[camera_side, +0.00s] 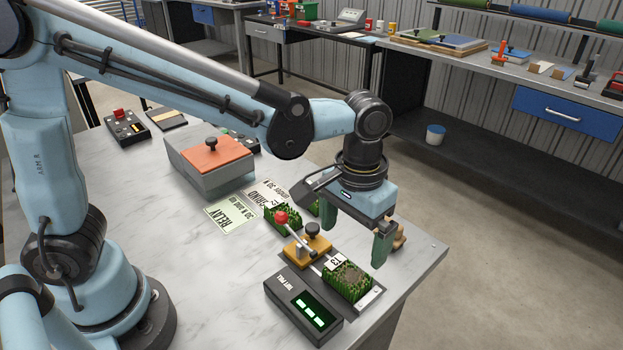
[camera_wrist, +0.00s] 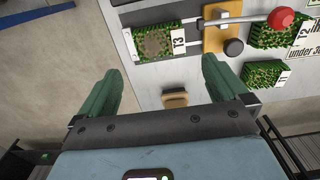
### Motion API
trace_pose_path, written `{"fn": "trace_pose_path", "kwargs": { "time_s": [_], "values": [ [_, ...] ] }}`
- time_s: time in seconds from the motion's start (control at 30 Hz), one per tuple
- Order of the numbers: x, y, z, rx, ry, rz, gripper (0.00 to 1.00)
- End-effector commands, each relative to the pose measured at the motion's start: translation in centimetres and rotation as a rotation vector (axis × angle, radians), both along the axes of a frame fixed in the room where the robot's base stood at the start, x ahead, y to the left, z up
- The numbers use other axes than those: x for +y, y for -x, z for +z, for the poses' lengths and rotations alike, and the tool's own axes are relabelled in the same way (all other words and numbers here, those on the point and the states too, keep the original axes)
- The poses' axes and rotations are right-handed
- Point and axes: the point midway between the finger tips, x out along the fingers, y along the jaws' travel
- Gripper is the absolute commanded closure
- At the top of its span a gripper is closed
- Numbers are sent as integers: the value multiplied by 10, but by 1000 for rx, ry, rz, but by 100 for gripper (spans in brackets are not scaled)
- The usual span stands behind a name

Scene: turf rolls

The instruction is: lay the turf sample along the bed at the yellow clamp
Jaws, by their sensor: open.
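The turf sample T3 (camera_side: 348,281), green with a brown bare patch, lies on the metal bed (camera_side: 371,299) beside the yellow clamp (camera_side: 298,254). In the wrist view T3 (camera_wrist: 155,42) has its label end towards the clamp (camera_wrist: 214,40). The clamp's lever has a red knob (camera_side: 281,217). Samples T2 (camera_side: 289,222) and T1 (camera_wrist: 265,73) lie on the table on the clamp's other side; in the side view T1 is mostly hidden by my gripper. My gripper (camera_side: 356,228) is open and empty, above the table and beside the clamp and T3.
A black tuft-pull box (camera_side: 304,309) with a lit green display stands along the bed. A small tan block (camera_wrist: 175,99) lies near my fingers in the wrist view. A grey box with an orange lid (camera_side: 212,162) and a RELAY card (camera_side: 230,215) are farther left. The table's edge is close on the right.

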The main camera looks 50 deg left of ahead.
Motion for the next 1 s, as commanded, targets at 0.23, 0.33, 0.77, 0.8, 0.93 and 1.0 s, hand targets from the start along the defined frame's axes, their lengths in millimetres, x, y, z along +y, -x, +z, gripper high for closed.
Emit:
{"fn": "trace_pose_path", "kwargs": {
  "time_s": [0.23, 0.33, 0.77, 0.8, 0.93, 1.0],
  "values": [
    [0, 0, 31, 0, 0, 0, 0],
    [0, 0, 37, 0, 0, 0, 0],
    [77, 13, 54, -240, 67, 9, 0],
    [88, 16, 54, -279, 69, 9, 0],
    [120, 27, 52, -408, 62, 9, 0],
    [134, 32, 50, -471, 50, 7, 0]
  ]
}}
